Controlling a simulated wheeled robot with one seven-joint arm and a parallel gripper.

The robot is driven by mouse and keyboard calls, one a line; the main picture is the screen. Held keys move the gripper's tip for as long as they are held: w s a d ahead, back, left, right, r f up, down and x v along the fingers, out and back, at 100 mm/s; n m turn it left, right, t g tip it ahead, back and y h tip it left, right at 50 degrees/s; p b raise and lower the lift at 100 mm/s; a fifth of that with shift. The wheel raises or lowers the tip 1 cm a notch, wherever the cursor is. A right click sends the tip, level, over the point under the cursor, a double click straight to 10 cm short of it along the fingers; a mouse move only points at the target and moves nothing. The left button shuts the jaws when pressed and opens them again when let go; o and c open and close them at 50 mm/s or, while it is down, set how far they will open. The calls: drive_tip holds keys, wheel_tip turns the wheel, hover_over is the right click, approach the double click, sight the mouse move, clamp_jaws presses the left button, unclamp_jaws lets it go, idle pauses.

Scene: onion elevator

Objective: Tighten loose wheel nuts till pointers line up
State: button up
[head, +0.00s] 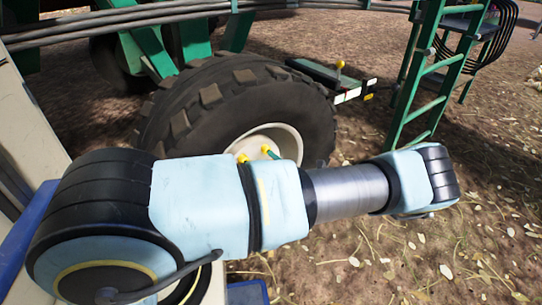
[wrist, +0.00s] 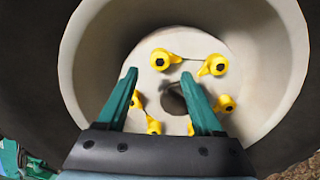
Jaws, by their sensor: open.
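The wheel's pale hub (head: 285,140) shows behind my arm in the head view, with yellow pointers at its lower left. In the wrist view the hub disc (wrist: 205,48) carries several yellow pointers around a dark centre hole. The right pointer (wrist: 225,103) and lower left pointer (wrist: 153,126) are partly hidden by my fingers. My gripper (wrist: 160,76) is open, its green fingers apart over the hub, with nothing between them. Contact cannot be told.
The big black tyre (head: 225,100) surrounds the hub. A green ladder (head: 430,90) stands to the right, and a dark step with a yellow knob (head: 340,66) is behind the tyre. Open, leaf-strewn ground (head: 400,260) lies at lower right.

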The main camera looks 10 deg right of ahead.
drive_tip(key=v, duration=0.5)
drive_tip(key=shift+s+d, duration=0.15)
drive_tip(key=shift+s, duration=0.2)
